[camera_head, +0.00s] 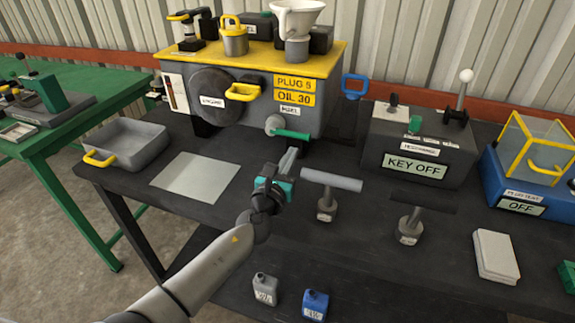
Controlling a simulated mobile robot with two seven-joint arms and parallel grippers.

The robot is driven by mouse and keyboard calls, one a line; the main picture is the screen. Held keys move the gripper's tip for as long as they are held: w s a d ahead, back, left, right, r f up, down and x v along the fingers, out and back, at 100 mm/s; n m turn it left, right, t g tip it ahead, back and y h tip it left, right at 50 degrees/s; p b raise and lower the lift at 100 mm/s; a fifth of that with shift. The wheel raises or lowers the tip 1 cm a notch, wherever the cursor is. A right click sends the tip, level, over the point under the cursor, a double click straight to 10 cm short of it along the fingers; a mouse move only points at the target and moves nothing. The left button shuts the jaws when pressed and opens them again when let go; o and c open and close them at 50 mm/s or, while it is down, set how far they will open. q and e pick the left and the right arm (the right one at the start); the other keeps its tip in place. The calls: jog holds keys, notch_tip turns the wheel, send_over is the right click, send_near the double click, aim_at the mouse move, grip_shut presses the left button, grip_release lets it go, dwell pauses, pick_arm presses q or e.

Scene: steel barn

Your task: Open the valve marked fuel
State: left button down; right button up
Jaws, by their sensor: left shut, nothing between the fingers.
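The fuel valve has a green lever (292,135) beside a round grey knob (273,122) at the lower front of the grey engine box (262,113). A small white label (290,110) sits above it; its print is too small to read surely. The lever lies roughly level, pointing right. My left gripper (289,158) is shut and empty, with its fingertips just below the lever in the picture. I cannot tell whether they touch it. My right gripper is not in view.
Two T-handled tools (326,205) (408,230) stand right of my left gripper. A grey bottle (264,289) and a blue bottle (315,304) stand in front. A grey tray (130,135) and pale sheet (195,177) lie left. A "KEY OFF" box (425,140) stands right.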

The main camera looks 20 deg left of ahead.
pick_arm(q)
jog(key=shift+w+r+p, duration=0.15)
jog(key=shift+r+p, duration=0.3)
jog(key=shift+r, duration=0.45)
